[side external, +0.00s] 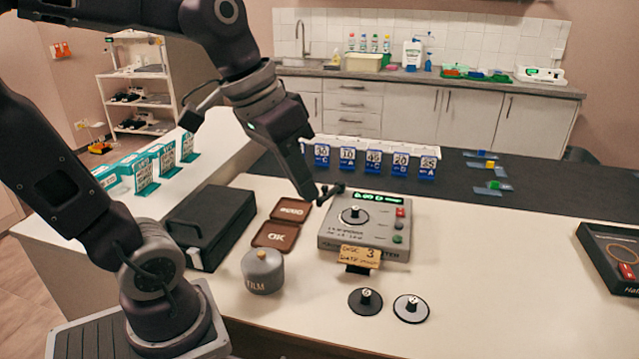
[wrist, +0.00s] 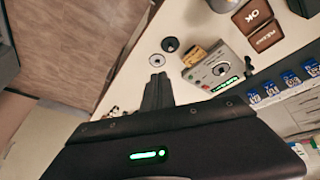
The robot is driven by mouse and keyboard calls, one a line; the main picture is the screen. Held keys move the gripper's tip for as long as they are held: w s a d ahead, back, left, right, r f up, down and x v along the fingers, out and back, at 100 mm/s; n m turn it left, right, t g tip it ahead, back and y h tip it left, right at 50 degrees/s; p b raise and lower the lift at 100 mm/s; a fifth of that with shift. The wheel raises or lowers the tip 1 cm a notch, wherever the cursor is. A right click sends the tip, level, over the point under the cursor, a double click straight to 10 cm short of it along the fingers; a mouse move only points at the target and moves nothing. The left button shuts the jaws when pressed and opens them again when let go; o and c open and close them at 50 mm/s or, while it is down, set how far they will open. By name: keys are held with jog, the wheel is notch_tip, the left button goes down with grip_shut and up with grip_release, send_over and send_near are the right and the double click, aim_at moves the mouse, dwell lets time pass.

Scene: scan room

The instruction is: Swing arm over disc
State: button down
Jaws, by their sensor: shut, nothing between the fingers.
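The grey meter (side external: 368,238) stands on the white counter with a lit green display, and a grey disc (side external: 354,215) with a small knob lies on its top. The meter (wrist: 202,77) and the disc (wrist: 220,69) also show in the wrist view. A short black swing arm (side external: 337,188) sits at the meter's back left corner, beside the disc rather than over it. My gripper (side external: 317,199) is shut and empty, its tip close to the arm's left end; I cannot tell whether they touch. In the wrist view my gripper (wrist: 157,82) points up the picture.
A card reading "DISC 3" (side external: 359,258) leans at the meter's front. A black disc (side external: 365,301) and a pale-faced disc (side external: 411,308) lie in front. A FILM pot (side external: 262,271), brown trays (side external: 275,236) and a black case (side external: 209,220) stand left. Blue-based cards (side external: 373,162) stand behind.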

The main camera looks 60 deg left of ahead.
jog(key=w+a+f+n+h, duration=0.2)
jog(key=w+a, duration=1.2)
jog(key=a, duration=0.2)
jog(key=a+f+n+t, duration=0.1)
jog(key=a+f, duration=0.5)
jog(key=a, duration=0.6)
jog(key=a+f+n+t, duration=0.1)
jog(key=a+f, duration=0.6)
jog(key=a, duration=0.6)
jog(key=shift+s+a+f+n+y, duration=0.2)
jog(key=shift+s+n+y, duration=0.1)
jog(key=shift+s+n, duration=0.1)
send_near(332, 189)
jog(key=shift+d+f, duration=0.55)
jog(key=shift+f, duration=1.3)
jog(key=shift+s, duration=0.4)
